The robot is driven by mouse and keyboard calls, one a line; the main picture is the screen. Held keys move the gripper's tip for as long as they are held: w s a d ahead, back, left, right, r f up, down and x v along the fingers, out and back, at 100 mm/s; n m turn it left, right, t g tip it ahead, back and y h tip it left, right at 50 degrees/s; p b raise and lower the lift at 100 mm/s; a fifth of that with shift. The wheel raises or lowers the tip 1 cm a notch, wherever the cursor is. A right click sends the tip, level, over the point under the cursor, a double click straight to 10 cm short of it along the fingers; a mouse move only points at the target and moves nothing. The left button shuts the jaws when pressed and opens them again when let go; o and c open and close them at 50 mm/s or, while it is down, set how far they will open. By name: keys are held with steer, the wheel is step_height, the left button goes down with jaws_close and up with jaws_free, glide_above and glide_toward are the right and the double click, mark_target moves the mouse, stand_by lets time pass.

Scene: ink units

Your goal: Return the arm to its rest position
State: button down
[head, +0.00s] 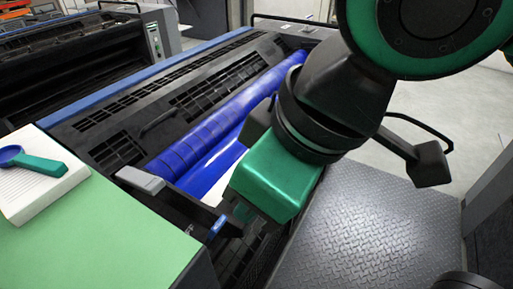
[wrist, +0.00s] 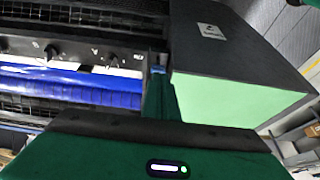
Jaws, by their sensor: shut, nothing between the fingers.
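My arm, black and green, reaches down from the top right in the head view. My gripper (wrist: 160,78) shows at its fingertips in the wrist view, where the green fingers are together with nothing between them. The rollers also show as a blue band in the wrist view (wrist: 70,85).
A light green tabletop (head: 100,235) lies at lower left. On it are a white paper stack (head: 40,185) and a blue and green scoop-like tool (head: 32,160). A grey tread-plate step (head: 375,235) is at lower right. Another machine (head: 75,50) stands behind.

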steer(key=w+d+f+m+h, duration=0.25)
steer(key=w+d+m, duration=0.35)
steer(key=d, duration=0.5)
steer(key=w+d+f+m+h, duration=0.1)
steer(key=w+d+f+m, duration=0.3)
steer(key=w+d, duration=0.6)
steer(key=s+d+f+m, duration=0.2)
steer(key=s+d+m, duration=0.1)
steer(key=d, duration=0.4)
steer(key=s+d+f+m+g, duration=0.1)
steer(key=s+d+f+m, duration=0.2)
steer(key=d, duration=0.4)
steer(key=s+d+f+m+g, duration=0.1)
steer(key=s+d+f+m, duration=0.1)
steer(key=d, duration=0.6)
steer(key=shift+s+f+m, duration=0.4)
steer(key=shift+s+m, duration=0.1)
steer(key=shift+s, duration=0.7)
